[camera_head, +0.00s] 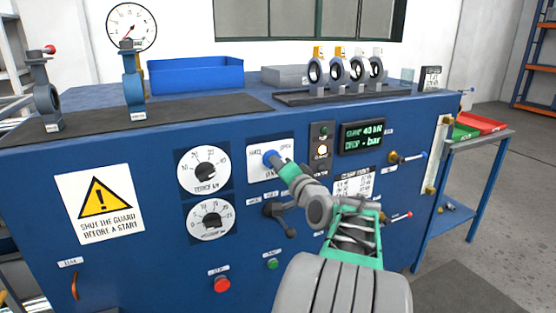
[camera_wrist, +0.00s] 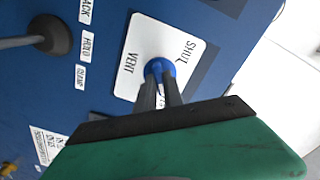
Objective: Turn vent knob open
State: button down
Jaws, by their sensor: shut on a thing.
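The vent knob (camera_head: 270,158) is small and blue, on a white plate (camera_head: 257,172) marked VENT on the front of the blue bench. In the wrist view the blue knob (camera_wrist: 159,70) sits at the middle of the white plate (camera_wrist: 140,40), which reads VENT and SHUT. My gripper (camera_head: 279,164) reaches the plate from the lower right. Its two dark fingers (camera_wrist: 160,82) are shut on the knob, one on each side. The fingers hide part of the knob and part of the plate's lettering.
A lever handle (camera_head: 283,213) sticks out just below the plate. Two dials (camera_head: 204,170) are to the left, and a switch panel (camera_head: 321,150) and lit display (camera_head: 362,136) are to the right. A red button (camera_head: 222,284) is lower down.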

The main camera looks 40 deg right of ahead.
jog(key=shift+r+m, duration=0.1)
jog(key=shift+m, duration=0.4)
jog(key=c, duration=1.5)
grip_release()
jog(key=shift+o, duration=0.2)
jog(key=shift+s, duration=0.15)
jog(key=v, duration=0.7)
jog(key=shift+s+p, duration=0.3)
jog(key=shift+p, duration=0.15)
jog(key=shift+a, duration=0.15)
